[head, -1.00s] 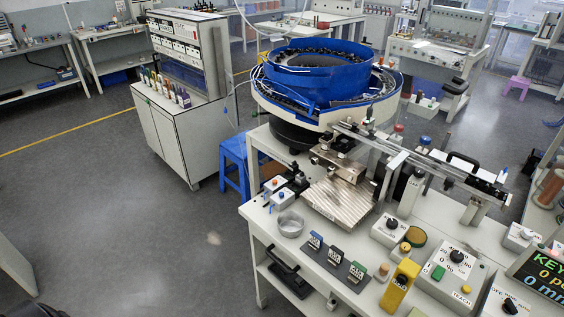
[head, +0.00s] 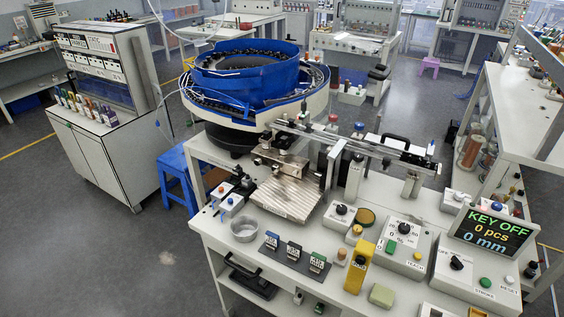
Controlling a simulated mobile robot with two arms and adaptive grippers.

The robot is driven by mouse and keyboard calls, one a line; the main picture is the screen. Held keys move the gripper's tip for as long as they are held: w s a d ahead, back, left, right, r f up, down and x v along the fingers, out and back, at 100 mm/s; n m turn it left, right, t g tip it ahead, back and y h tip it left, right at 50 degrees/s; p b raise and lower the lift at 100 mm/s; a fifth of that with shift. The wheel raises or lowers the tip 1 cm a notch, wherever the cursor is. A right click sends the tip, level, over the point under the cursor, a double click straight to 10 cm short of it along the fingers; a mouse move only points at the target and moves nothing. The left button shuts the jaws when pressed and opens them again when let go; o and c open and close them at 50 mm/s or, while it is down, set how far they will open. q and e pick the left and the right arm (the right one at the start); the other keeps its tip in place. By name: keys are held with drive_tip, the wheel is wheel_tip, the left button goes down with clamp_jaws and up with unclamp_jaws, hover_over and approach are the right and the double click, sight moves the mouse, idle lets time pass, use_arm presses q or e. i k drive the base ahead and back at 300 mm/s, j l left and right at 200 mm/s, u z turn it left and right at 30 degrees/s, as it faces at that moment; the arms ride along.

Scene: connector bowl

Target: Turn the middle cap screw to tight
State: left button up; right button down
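The middle cap screw cannot be made out; any cap screws are too small to tell at this distance. A blue feeder bowl (head: 232,78) stands at the back left of the white workbench (head: 212,240). A linear track (head: 375,146) runs from the bowl to the right, carrying small red, green and blue-topped parts. A metal block assembly (head: 278,163) sits below the track beside a ribbed metal plate (head: 287,198). Neither of my grippers is in view.
A round clear dish (head: 243,230), a dark stand with three tags (head: 293,252), a yellow block (head: 357,270) and a dial box (head: 403,240) occupy the bench front. A display (head: 490,230) reads KEY OFF, 0 pcs, 0 mm. A blue stool (head: 175,170) stands left; floor there is open.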

sight(275, 168)
drive_tip(key=j+z, duration=0.1)
drive_tip(key=z, duration=1)
drive_tip(key=j+z, duration=0.25)
drive_tip(key=j, duration=0.2)
drive_tip(key=j+z, duration=0.25)
drive_tip(key=j, duration=0.2)
drive_tip(key=j+z, duration=0.3)
drive_tip(key=j, duration=0.15)
drive_tip(key=j+z, duration=0.25)
drive_tip(key=j, duration=0.2)
drive_tip(key=k+j+z, duration=0.25)
drive_tip(key=j, duration=0.15)
drive_tip(key=k+j+z, duration=0.1)
drive_tip(key=j+z, duration=0.15)
drive_tip(key=j, duration=0.15)
